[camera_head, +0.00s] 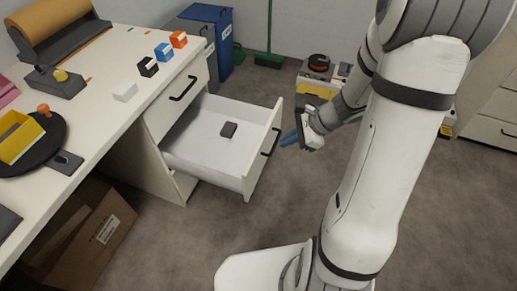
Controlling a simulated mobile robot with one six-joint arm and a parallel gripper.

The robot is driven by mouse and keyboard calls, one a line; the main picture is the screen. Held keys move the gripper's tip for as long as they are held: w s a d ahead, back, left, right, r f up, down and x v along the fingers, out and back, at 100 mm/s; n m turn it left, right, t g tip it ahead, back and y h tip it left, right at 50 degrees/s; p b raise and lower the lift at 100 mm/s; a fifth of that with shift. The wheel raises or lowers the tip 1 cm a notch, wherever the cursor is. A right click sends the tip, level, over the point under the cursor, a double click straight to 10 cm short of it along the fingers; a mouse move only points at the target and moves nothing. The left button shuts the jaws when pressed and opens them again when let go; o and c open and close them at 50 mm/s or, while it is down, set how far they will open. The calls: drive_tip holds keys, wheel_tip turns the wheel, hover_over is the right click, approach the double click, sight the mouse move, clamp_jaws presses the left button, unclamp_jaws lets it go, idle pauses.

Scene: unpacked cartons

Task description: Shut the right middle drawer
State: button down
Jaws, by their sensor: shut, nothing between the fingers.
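The right middle drawer (205,164) is white and stands pulled well out of the desk (128,135), below a shut top drawer (180,100). Its front panel (262,155) carries a black handle (271,141). A small dark block (229,129) lies on the drawer floor. My gripper (289,138) is shut and empty. It shows just right of the drawer's front panel, near the handle in the picture, with its tips pointing left. I cannot tell whether it touches the front.
Small white, black, blue and orange blocks (163,53) stand on the desk edge. A cardboard box (90,240) is under the desk.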

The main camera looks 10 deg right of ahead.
drive_tip(key=w+d+f+m+t+b, duration=0.1)
drive_tip(key=d+f+m+b, duration=0.15)
drive_tip(key=f, duration=0.35)
drive_tip(key=w+d+f+m+t+b, duration=0.1)
drive_tip(key=f+m, duration=0.2)
drive_tip(key=f, duration=0.3)
drive_tip(key=b, duration=0.4)
approach(254, 161)
drive_tip(key=x, duration=0.3)
drive_tip(key=d+x, duration=0.1)
drive_tip(key=x, duration=0.1)
drive_tip(key=shift+a+f, duration=0.15)
drive_tip(key=shift+f, duration=0.45)
drive_tip(key=shift+w+a, duration=0.35)
drive_tip(key=shift+a, duration=0.05)
